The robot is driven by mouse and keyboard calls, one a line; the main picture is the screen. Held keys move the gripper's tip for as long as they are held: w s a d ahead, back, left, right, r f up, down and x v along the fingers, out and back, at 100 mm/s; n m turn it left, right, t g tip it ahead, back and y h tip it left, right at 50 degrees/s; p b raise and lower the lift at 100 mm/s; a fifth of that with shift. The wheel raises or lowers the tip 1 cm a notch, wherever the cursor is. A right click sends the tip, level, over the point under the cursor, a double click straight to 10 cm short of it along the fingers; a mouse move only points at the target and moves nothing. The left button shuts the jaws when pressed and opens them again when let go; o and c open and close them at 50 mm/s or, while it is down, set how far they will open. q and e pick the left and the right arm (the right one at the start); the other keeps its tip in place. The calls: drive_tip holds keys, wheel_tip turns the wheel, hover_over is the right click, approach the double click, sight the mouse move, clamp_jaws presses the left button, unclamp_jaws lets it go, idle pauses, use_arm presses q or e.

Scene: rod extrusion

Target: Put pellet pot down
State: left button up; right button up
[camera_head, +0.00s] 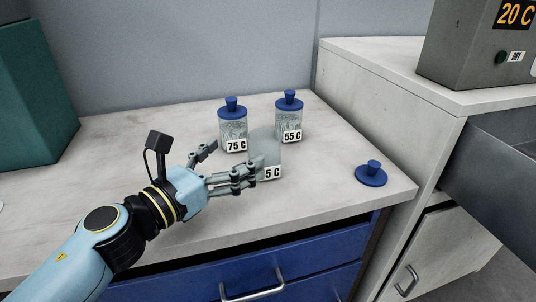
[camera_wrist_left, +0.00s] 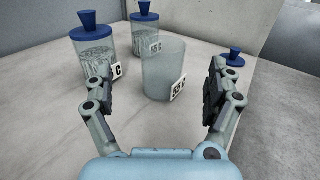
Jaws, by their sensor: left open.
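A clear, lidless pot (camera_head: 266,149) stands upright on the pale worktop (camera_head: 330,200). Its label reads "5 C" in the head view, the first digit being covered by my fingers. My left gripper (camera_head: 231,162) is open around it. In the left wrist view the pot (camera_wrist_left: 163,68) stands upright ahead, between the spread fingers, with a gap to each. It looks empty. A loose blue lid (camera_head: 371,175) lies on the worktop to the right. My right gripper is not in view.
Two lidded pots with pale contents stand behind: one labelled 75 C (camera_head: 232,128) and one labelled 55 C (camera_head: 289,118). A grey machine showing 20 C (camera_head: 470,50) stands at the right, and a teal box (camera_head: 35,95) at the left. The worktop front is mostly clear.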

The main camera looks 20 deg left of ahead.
sight(253, 145)
use_arm(q)
drive_tip(key=x, duration=0.8)
drive_tip(key=shift+w+d+f+p, duration=0.15)
drive_tip(key=shift+d+p, duration=0.15)
drive_tip(key=shift+c, duration=0.4)
drive_tip(key=c, duration=1.6)
drive_tip(key=shift+c, duration=0.6)
